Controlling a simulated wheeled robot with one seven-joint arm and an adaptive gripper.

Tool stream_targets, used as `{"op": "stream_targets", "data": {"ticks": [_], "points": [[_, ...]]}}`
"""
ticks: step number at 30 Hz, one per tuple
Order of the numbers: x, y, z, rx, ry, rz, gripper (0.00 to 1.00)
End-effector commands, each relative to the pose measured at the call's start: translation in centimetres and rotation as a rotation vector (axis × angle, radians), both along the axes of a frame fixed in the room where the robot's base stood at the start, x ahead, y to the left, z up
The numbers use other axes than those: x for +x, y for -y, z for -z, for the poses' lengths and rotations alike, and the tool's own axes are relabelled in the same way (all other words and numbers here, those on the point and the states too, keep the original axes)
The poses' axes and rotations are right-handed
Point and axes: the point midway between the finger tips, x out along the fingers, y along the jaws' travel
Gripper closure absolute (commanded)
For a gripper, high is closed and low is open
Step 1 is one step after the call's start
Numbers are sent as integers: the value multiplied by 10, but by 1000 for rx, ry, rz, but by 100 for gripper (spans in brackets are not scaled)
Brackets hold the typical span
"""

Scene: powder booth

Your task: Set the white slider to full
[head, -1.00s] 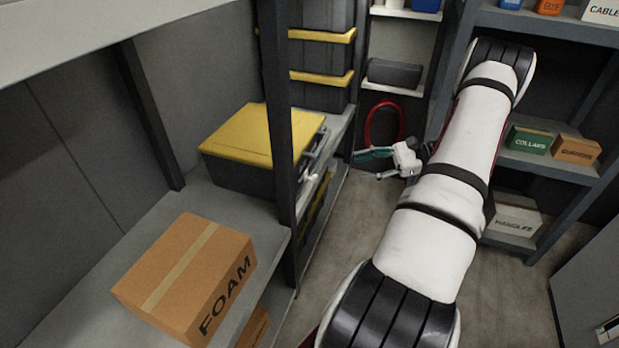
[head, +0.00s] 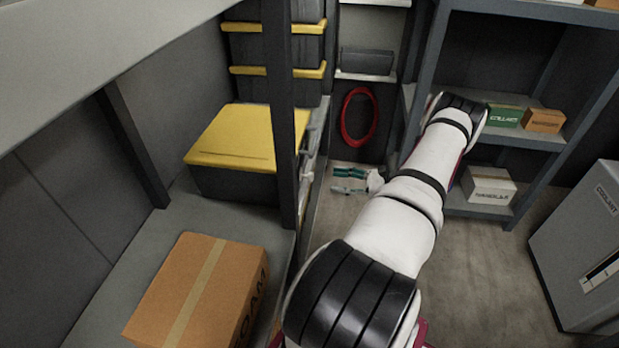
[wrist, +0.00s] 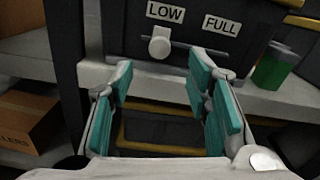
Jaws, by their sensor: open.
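The white slider (wrist: 160,45) is a small pale knob on the dark front of a box in the wrist view. It sits at the left part of a horizontal slot, below the LOW label (wrist: 165,12). The slot runs right, under the FULL label (wrist: 222,25). My gripper (wrist: 160,72) is open, with teal pads on both sides and nothing between them. The knob appears beyond the fingertips, between them in the picture, apart from both. In the head view my gripper (head: 348,181) is open to the right of the shelf; the knob cannot be made out surely there.
A green container (wrist: 274,66) stands right of the slider's box. A dark post (wrist: 64,60) rises at left. In the head view, a yellow-lidded box (head: 240,135) and a foam carton (head: 200,290) sit on the left shelf. A coolant cabinet (head: 575,250) stands right; floor between is clear.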

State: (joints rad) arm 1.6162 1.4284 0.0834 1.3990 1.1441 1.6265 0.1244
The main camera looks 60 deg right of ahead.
Motion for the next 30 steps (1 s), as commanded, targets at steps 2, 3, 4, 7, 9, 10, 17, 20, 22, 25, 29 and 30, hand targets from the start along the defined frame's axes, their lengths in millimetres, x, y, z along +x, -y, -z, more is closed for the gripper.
{"op": "stream_targets", "data": {"ticks": [2,3,4,7,9,10,17,20,22,25,29,30], "points": [[16,-7,0,1,1,-3,55],[24,-11,1,1,1,-4,55],[29,-13,1,1,0,-3,55],[46,-20,1,0,0,-4,55],[57,-24,0,1,1,-2,55],[61,-26,0,0,0,-3,55],[81,-34,0,1,-1,-2,55],[84,-35,0,-1,-1,-2,55],[84,-35,0,-1,-1,-2,55],[84,-35,0,0,-1,-1,55],[84,-35,0,0,0,-1,67],[84,-35,0,0,0,-1,76]]}}
